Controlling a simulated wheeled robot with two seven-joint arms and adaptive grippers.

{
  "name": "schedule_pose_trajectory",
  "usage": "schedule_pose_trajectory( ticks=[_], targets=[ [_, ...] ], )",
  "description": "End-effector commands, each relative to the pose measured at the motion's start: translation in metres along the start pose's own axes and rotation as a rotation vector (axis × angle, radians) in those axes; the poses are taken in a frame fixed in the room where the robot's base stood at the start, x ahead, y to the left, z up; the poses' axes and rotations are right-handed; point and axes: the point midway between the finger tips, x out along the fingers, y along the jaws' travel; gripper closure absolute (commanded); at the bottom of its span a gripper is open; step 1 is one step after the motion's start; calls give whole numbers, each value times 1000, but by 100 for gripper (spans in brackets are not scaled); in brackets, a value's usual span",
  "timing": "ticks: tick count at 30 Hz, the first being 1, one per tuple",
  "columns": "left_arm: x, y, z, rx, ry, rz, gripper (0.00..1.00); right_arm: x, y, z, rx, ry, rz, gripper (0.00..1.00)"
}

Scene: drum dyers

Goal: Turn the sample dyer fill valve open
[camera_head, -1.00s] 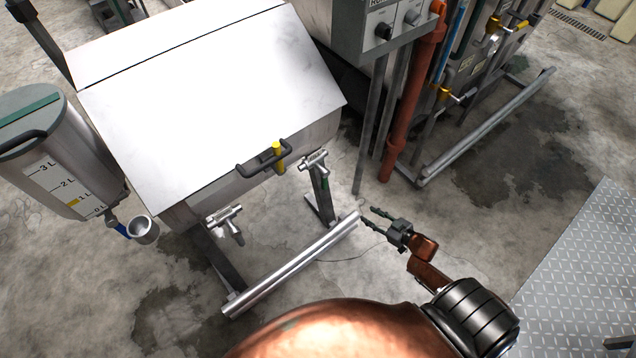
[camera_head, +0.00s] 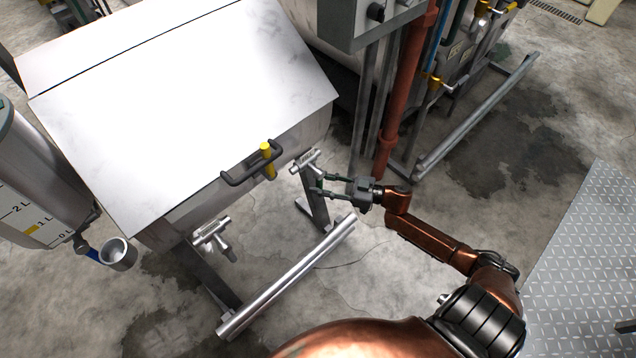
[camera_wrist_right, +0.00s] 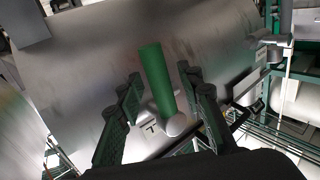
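The sample dyer is a steel box with a large pale lid (camera_head: 190,110). Two small valves with silvery bodies sit low on its front: the right valve (camera_head: 305,161) and the left valve (camera_head: 211,232). I cannot read which is the fill valve. My right gripper (camera_head: 317,186) is open beside the right valve, its fingers pointing left at it. In the right wrist view, a green lever (camera_wrist_right: 155,78) with a round grey end lies between the spread fingers of my right gripper (camera_wrist_right: 160,84), with gaps visible on both sides. My left gripper is out of view.
A black lid handle with a yellow grip (camera_head: 267,155) projects above the right valve. A steel foot bar (camera_head: 285,278) runs below. A red pipe (camera_head: 402,100) and a control box (camera_head: 365,20) stand behind. A graduated tank (camera_head: 35,195) is at left.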

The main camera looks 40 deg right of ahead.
Motion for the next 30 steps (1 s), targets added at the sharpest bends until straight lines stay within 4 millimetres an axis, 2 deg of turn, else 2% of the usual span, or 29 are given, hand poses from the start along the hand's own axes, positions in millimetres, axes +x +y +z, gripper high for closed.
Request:
schedule_pose_trajectory(
  ticks=[9,24,30],
  targets=[
    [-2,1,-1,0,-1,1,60,3,0,0,0,0,1,66],
    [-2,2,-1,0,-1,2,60,3,0,0,1,0,1,100],
    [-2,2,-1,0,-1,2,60,3,0,0,1,0,1,100]
  ],
)
